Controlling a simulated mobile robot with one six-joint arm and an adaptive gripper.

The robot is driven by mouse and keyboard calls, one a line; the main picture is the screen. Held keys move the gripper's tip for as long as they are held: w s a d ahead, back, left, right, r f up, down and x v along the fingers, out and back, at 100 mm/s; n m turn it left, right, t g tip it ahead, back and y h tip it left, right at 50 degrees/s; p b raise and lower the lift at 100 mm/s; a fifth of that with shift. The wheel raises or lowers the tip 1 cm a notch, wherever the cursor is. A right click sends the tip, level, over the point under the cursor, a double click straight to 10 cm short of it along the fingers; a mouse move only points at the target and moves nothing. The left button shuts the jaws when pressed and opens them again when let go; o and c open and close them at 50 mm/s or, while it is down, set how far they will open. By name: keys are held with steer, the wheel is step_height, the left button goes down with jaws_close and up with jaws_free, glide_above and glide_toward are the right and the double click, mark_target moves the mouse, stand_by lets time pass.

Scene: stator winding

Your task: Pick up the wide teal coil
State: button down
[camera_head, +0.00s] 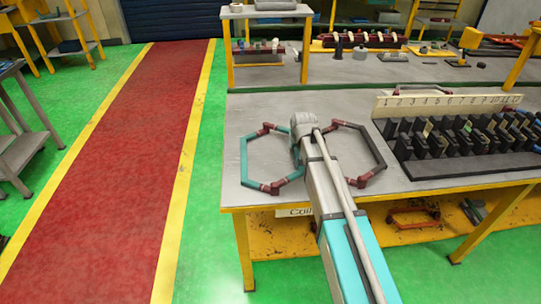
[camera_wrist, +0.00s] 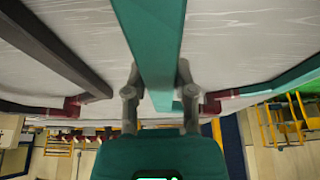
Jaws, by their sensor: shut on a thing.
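The teal coil (camera_head: 244,158) is a six-sided loop with dark red corner pieces at the left of the grey table. Its right side is hidden behind my arm in the head view. In the wrist view, a teal bar of the coil (camera_wrist: 152,35) runs between the two fingers of my gripper (camera_wrist: 158,75), which is shut on it. In the head view, the fingertips are hidden behind my wrist. I cannot tell whether the coil touches the table or is slightly above it.
A dark grey coil (camera_head: 378,147) of similar shape lies just right of my arm. Further right is a black rack (camera_head: 450,170) of slotted blocks with a numbered board (camera_head: 450,101) behind it. The table's front edge is close; a red walkway (camera_head: 130,150) lies left.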

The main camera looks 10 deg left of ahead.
steer(key=shift+r, duration=0.15)
step_height(320, 180, up, 3)
steer(key=p, duration=0.3)
steer(key=s+d+r+p, duration=0.9)
steer(key=s+p, duration=0.1)
steer(key=shift+s+r, duration=0.35)
steer(key=shift+s, duration=0.05)
stand_by(1.0)
steer(key=shift+a, duration=0.15)
